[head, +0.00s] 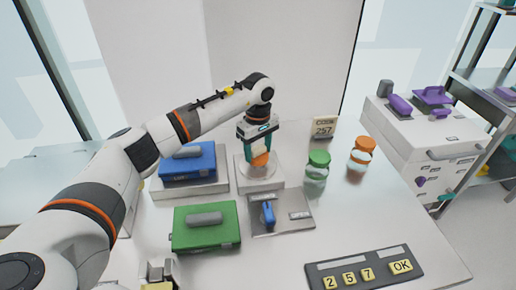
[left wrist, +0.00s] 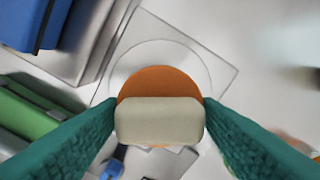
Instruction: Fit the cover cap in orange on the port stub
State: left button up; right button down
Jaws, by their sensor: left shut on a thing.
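My left gripper (head: 258,146) points down, its teal fingers shut on the orange cover cap (head: 260,160). In the left wrist view, the cap (left wrist: 160,82) shows as an orange disc with a pale grip block between the fingertips. The cap is over a white square pedestal (head: 262,181) with a clear round base (head: 256,171). In the left wrist view the round base (left wrist: 205,63) rings the cap. The port stub is hidden by the cap and gripper, so I cannot tell whether they touch. My right gripper is not in view.
A blue case (head: 187,164) and a green case (head: 206,227) lie left. A plate with a blue handle (head: 268,212) is in front of the pedestal. A green-lidded jar (head: 317,168), orange-lidded jar (head: 362,152) and code card (head: 323,127) stand right. A keypad (head: 365,271) lies in front.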

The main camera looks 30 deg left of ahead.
aim_at(258, 148)
pick_arm(q)
jog(key=o, duration=1.4)
jog(key=shift+o, duration=0.2)
jog(key=shift+r, duration=0.1)
jog(key=shift+r+p, duration=1.9)
jog(key=shift+r, duration=1.25)
